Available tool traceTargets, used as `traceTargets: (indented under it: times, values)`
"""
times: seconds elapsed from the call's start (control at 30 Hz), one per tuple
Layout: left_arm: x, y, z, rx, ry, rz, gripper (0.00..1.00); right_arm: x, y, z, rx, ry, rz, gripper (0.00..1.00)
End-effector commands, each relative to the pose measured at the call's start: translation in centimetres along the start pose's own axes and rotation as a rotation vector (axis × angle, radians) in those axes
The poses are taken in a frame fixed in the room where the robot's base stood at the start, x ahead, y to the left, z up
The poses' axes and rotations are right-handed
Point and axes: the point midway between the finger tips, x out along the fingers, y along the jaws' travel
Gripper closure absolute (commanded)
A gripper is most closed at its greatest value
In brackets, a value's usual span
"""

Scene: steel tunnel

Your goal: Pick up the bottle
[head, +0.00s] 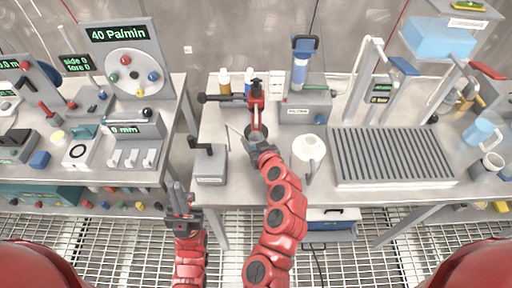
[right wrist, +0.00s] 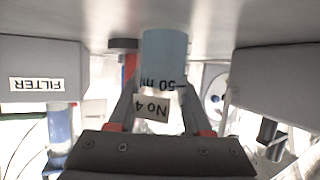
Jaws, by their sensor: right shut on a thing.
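The bottle in my grip is a light blue cylinder (right wrist: 165,52) in the right wrist view, with upside-down labels "No 4" and "50 ml". My right gripper (right wrist: 160,108) has a finger on each side of it and is shut on it. In the head view my right gripper (head: 257,142) is over the middle table, just in front of a red clamp stand (head: 256,95). The held bottle is mostly hidden there. My left gripper (head: 180,200) is in front of the gap between the tables, away from things; its finger gap is unclear.
An amber bottle (head: 224,82) stands behind the clamp. A grey box (head: 209,165) is left of my right gripper, a white round vessel (head: 309,150) right of it. The filter unit (head: 303,110) and a ribbed rack (head: 390,157) stand further right.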

Motion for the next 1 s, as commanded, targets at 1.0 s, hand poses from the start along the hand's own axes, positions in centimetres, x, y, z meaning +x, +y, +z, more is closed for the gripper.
traceTargets:
  times: [1.0]
  values:
    - [3.6,-0.2,-0.6,0.000,0.000,0.000,1.00,-9.9,-3.6,-1.5,-0.005,-0.007,-0.003,1.00]
